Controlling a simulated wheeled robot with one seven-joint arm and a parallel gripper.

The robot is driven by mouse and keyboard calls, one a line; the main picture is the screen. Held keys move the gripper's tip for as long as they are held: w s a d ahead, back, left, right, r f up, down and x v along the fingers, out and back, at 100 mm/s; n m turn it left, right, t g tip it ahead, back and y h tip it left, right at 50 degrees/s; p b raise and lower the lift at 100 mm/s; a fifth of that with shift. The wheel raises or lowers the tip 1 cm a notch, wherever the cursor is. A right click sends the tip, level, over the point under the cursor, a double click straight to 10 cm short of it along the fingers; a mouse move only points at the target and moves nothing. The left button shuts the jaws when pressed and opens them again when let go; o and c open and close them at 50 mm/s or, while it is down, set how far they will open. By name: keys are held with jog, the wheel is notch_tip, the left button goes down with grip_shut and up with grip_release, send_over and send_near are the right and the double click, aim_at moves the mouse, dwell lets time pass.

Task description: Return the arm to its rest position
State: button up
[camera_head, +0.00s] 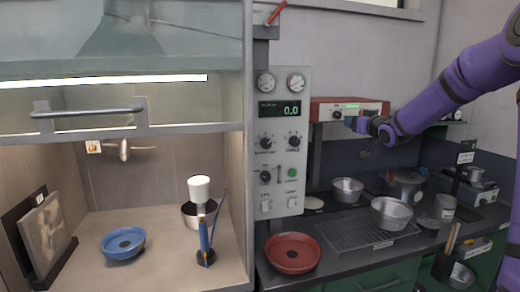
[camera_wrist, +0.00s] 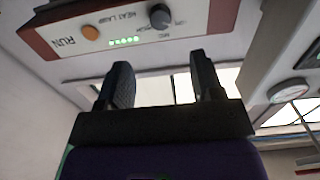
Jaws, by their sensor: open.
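My purple arm (camera_head: 455,85) reaches in from the upper right in the head view. My gripper (camera_head: 352,122) is raised in front of the red heat lamp box (camera_head: 330,107), well above the counter. In the wrist view my gripper (camera_wrist: 164,78) shows two dark fingers spread apart with nothing between them. The heat lamp box (camera_wrist: 130,25) with its knob and green lights lies beyond the fingertips there. I cannot tell the exact gap to it. A metal pan (camera_head: 391,215) sits on the wire rack (camera_head: 345,235), clear of my gripper.
A smaller metal pot (camera_head: 347,190) stands behind the rack. A red dish (camera_head: 292,253) sits at the counter's front left. The hood at left holds a blue dish (camera_head: 122,244) and a blue burner (camera_head: 205,245). A control panel (camera_head: 280,140) stands left of the lamp box.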

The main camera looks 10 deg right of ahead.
jog(key=s+a+r+g+h, duration=0.25)
jog(key=s+a+g, duration=0.45)
jog(key=s+a, duration=0.9)
jog(key=s+a+f+g, duration=0.2)
jog(key=s, duration=0.8)
jog(key=s+a+f+g+y, duration=0.1)
jog(key=s+a+f+g, duration=0.1)
jog(key=s, duration=0.9)
jog(key=s+a+f+g+y, duration=0.1)
jog(key=s+a+f, duration=0.1)
jog(key=s, duration=0.8)
jog(key=shift+s+a+f+m+g, duration=0.3)
jog(key=shift+f+g, duration=0.05)
jog(key=shift+g, duration=0.05)
